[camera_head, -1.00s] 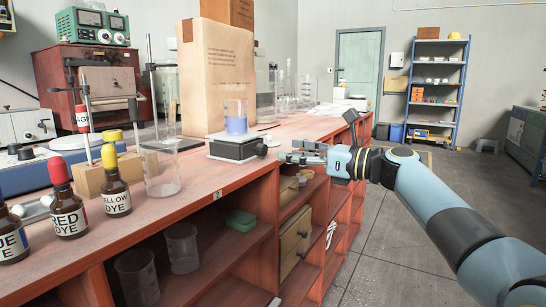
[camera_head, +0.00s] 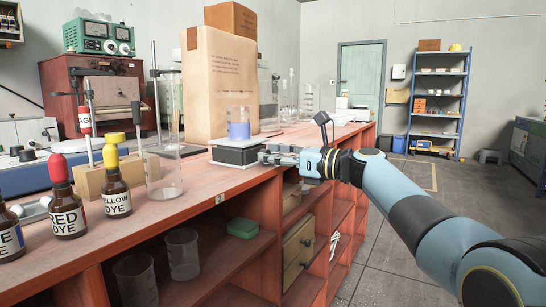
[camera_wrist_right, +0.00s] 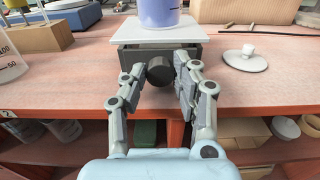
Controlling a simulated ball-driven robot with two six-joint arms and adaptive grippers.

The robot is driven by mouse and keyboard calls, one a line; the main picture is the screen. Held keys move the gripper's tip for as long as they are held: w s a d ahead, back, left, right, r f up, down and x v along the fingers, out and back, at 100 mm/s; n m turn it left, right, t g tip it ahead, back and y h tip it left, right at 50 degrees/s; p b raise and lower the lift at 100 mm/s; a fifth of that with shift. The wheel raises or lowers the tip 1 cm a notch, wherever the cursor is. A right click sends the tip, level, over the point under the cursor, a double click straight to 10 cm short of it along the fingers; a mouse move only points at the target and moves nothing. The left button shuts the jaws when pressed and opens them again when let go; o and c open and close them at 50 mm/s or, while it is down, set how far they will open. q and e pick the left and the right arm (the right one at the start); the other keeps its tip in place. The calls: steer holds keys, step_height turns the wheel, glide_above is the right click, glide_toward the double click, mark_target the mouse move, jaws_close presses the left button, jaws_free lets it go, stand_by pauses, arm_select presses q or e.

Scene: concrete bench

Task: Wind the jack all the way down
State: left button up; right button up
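The lab jack (camera_head: 236,155) stands on the red bench; its dark body and light top plate also show in the right wrist view (camera_wrist_right: 190,36). A beaker of blue liquid (camera_head: 239,130) stands on the plate. The jack's round dark knob (camera_wrist_right: 160,71) faces my right gripper. My right gripper (camera_wrist_right: 160,73) is open, with one finger on each side of the knob; a gap shows beside the knob, and I cannot tell whether either finger touches it. In the head view this gripper (camera_head: 265,153) reaches the jack's right side and hides the knob. My left gripper is not in view.
A white lidded piece (camera_wrist_right: 246,58) lies right of the jack in the wrist view. Open shelves lie below the bench edge.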

jaws_close()
steer(key=n+b, duration=0.1)
steer(key=n, duration=0.1)
steer(key=shift+f+n, duration=0.15)
steer(key=shift+n, duration=1.05)
steer(key=o, duration=0.7)
jaws_free()
steer(key=shift+o, duration=0.2)
steer(key=shift+s, duration=0.1)
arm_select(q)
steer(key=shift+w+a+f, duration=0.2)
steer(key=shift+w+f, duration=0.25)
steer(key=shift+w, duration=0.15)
arm_select(e)
steer(key=v, duration=1.2)
